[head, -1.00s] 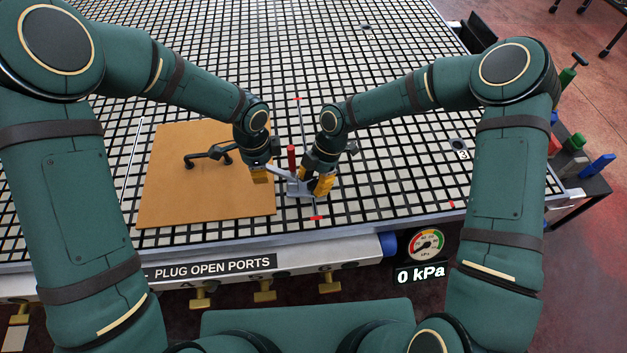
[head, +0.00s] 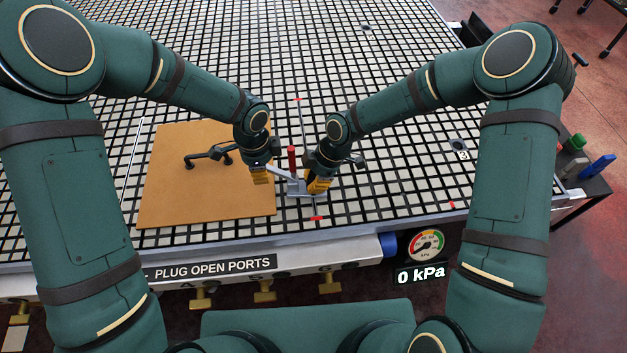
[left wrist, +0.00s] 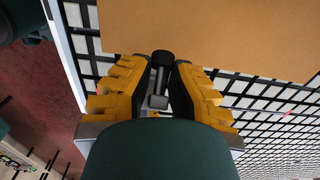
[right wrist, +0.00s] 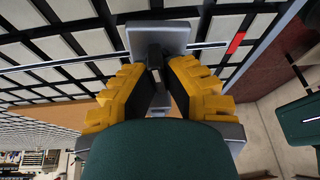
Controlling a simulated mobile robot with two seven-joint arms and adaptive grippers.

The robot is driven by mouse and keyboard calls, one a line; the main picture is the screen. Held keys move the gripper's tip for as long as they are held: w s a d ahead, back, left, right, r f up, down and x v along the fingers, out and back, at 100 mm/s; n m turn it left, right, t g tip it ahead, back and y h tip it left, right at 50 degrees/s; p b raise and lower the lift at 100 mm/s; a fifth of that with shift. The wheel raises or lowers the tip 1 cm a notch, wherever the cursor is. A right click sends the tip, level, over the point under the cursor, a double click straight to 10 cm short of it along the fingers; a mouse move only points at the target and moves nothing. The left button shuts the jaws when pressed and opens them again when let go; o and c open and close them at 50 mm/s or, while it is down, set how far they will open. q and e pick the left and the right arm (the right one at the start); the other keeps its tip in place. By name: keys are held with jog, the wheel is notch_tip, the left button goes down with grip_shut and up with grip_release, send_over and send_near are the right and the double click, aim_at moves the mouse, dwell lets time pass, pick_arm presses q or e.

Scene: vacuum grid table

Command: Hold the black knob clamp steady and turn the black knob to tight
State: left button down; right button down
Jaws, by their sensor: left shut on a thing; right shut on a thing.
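The grey metal clamp (head: 296,190) stands on the grid table beside the wooden board, with an upright red handle (head: 291,157). My left gripper (head: 261,178) is shut on the clamp's grey bar; in the left wrist view the bar (left wrist: 159,84) lies between the fingers, with a round black end (left wrist: 163,58) beyond them. My right gripper (head: 318,186) is shut at the clamp's right side. In the right wrist view a black part, which looks like the black knob (right wrist: 155,61), sits between its fingertips against the grey base (right wrist: 158,36). The fingers hide much of the knob.
The tan board (head: 190,195) lies left of the clamp, with a black-and-grey bracket-like part (head: 208,156) on it. A gauge (head: 427,244) on the table front reads near zero, above a "0 kPa" sign (head: 420,274). The grid behind and right of the clamp is mostly free.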

jog(key=c, duration=1)
grip_release()
jog(key=v, duration=1.2)
pick_arm(q)
jog(key=c, duration=1)
grip_release()
